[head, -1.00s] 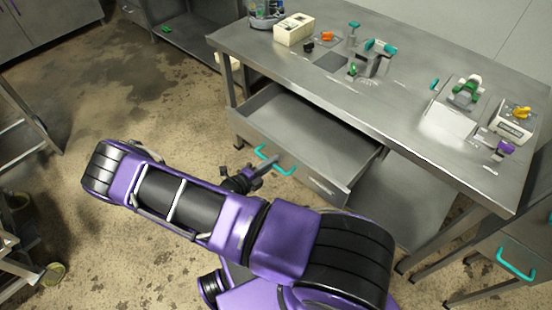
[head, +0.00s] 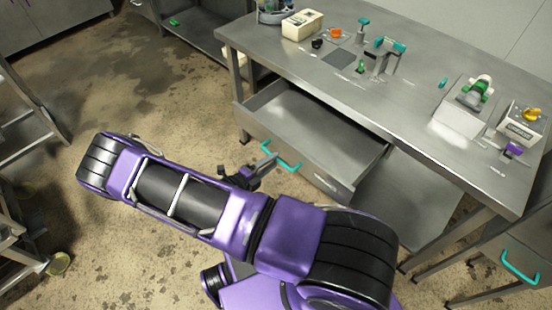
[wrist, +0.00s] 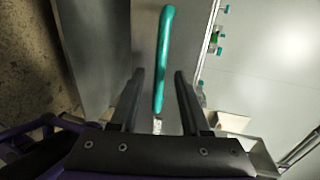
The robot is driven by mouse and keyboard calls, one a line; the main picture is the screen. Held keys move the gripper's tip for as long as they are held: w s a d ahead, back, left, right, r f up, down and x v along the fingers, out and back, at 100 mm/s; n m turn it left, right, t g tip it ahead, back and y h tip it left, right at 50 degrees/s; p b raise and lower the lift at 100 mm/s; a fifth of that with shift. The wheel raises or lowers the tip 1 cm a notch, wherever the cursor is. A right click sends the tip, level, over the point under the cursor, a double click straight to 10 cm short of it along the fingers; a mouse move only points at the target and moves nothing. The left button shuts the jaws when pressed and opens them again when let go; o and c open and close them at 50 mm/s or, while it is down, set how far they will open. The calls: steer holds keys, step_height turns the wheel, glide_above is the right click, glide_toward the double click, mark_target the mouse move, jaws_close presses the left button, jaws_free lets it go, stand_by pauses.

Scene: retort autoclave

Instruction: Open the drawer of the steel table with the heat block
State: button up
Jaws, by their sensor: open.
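The steel table (head: 420,128) stands at the upper right in the head view. Its drawer (head: 310,128) is pulled well out and looks empty inside. A teal bar handle (head: 281,157) is on the drawer front. My gripper (head: 268,165) is at the handle, by its left part. In the wrist view, my gripper (wrist: 160,75) is open, with one finger on each side of the teal handle (wrist: 163,55). Whether either finger touches the handle cannot be told.
On the tabletop are a cream box (head: 302,25), a grey unit with a green clamp (head: 466,108) and several small coloured items. A second teal handle (head: 519,267) is at the lower right. A step ladder (head: 22,125) stands at the left. The floor between is clear.

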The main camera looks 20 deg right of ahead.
steer(key=v, duration=1.4)
steer(key=shift+a, duration=0.15)
